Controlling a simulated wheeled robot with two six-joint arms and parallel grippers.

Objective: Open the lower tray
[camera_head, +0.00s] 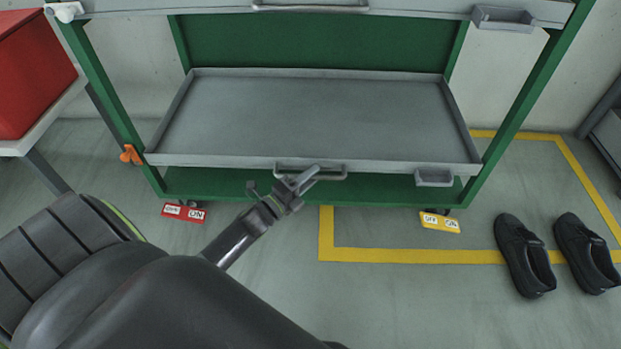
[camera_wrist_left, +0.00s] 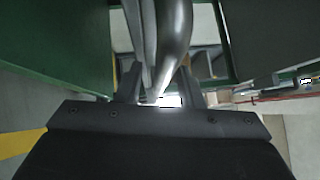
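The lower tray (camera_head: 220,162) is a shallow, empty grey tray in the green cart. Its grey bar handle (camera_head: 328,177) sits at the middle of its front edge. My left gripper (camera_head: 282,184) is at the left end of this handle, with its fingers spread apart. In the left wrist view the curved handle bar (camera_wrist_left: 174,45) runs down between the two fingers (camera_wrist_left: 160,88). I cannot tell whether the fingers touch the bar. My right gripper is not in view.
An upper tray edge (camera_head: 400,8) with its own handle is above. A small grey box (camera_head: 434,178) is fixed on the lower tray's front right. An orange clamp (camera_head: 130,154) is on the left post. Black shoes (camera_head: 524,255) stand on the floor at right.

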